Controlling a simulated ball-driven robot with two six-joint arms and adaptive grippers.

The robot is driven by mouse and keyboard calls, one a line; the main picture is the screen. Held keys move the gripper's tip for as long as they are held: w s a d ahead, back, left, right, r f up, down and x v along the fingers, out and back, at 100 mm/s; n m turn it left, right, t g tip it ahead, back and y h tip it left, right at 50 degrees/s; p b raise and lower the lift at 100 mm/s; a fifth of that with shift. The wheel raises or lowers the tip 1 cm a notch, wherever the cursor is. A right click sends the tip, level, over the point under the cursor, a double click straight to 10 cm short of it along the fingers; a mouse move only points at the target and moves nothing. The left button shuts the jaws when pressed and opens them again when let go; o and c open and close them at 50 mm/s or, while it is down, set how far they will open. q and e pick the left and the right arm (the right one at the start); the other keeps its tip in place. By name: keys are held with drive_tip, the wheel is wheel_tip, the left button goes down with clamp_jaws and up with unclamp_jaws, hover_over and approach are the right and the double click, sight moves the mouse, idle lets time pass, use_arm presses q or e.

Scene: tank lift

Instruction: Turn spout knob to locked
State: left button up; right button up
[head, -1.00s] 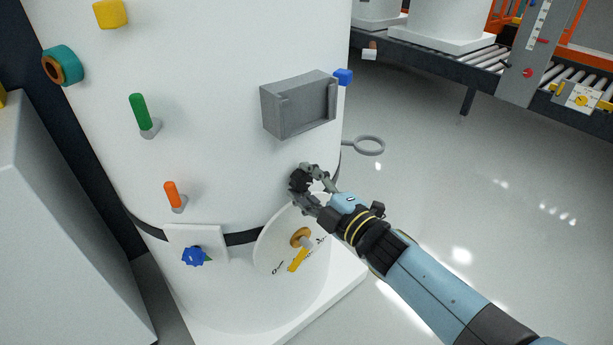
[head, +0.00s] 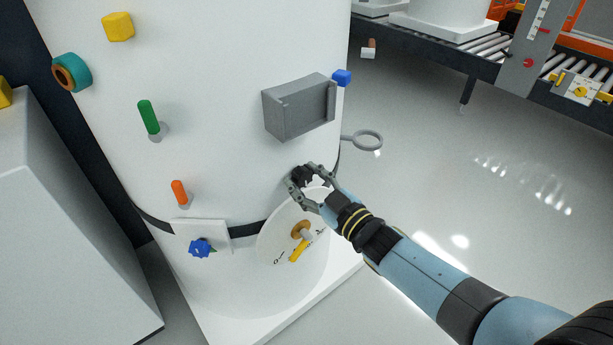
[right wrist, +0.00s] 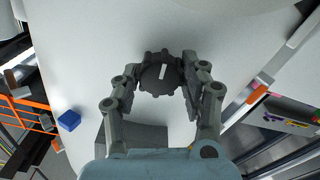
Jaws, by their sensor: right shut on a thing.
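A dark, lobed knob (head: 301,175) sits on the white tank (head: 225,60), below the grey box and above the round dial plate. In the right wrist view the same knob (right wrist: 160,73) shows a white mark on its face, tilted slightly to the right of upright. My right gripper (head: 305,180) is shut on this knob, with one finger on each side of it in the right wrist view (right wrist: 158,82). No lettering shows beside the knob. My left gripper is not in view.
Below the knob is a white dial plate (head: 275,241) with a yellow pointer (head: 297,251). A blue knob (head: 200,247) is left of it.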

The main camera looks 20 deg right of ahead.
drive_tip(key=shift+m, duration=0.6)
drive_tip(key=shift+f, duration=0.1)
drive_tip(key=o, duration=1.2)
drive_tip(key=v, duration=1.2)
drive_tip(key=shift+s, duration=0.1)
